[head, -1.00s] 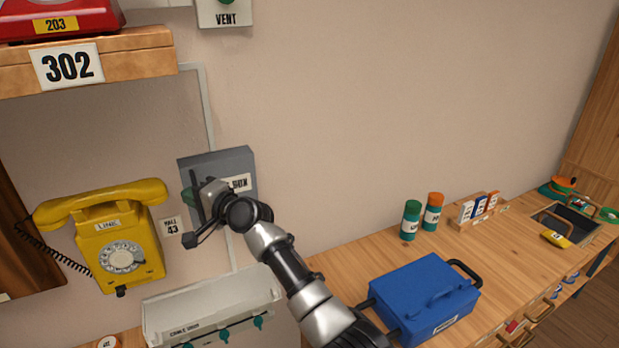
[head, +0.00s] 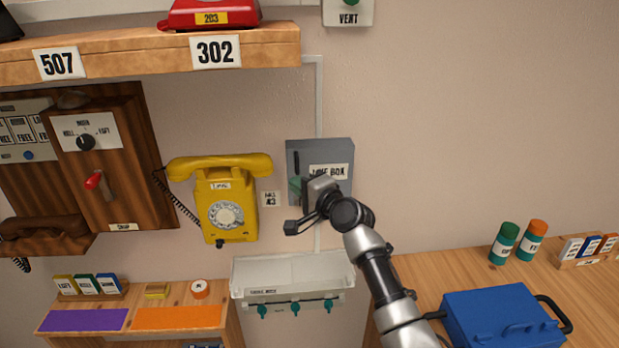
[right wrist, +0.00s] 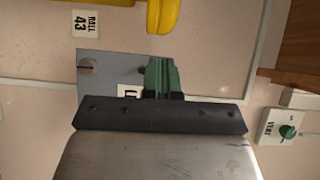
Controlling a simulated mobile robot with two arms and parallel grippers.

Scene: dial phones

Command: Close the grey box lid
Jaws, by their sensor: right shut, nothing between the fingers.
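The grey box (head: 334,152) is mounted on the wall in the middle of the head view, with a white label on its front. Its front looks flat and covered, but I cannot tell whether the lid is fully shut. My right gripper (head: 295,187) is in front of the box's lower left part and hides some of it. In the right wrist view the green fingers (right wrist: 161,74) are together and empty, over the grey box face (right wrist: 106,66), which shows a round fitting. I cannot tell whether the fingers touch it. My left gripper is out of view.
A yellow phone (head: 240,206) hangs left of the box. A white tray with teal knobs (head: 293,270) is below it, and a wooden shelf (head: 130,62) is above left. A blue case (head: 500,318) stands on the right counter. The wall right of the box is clear.

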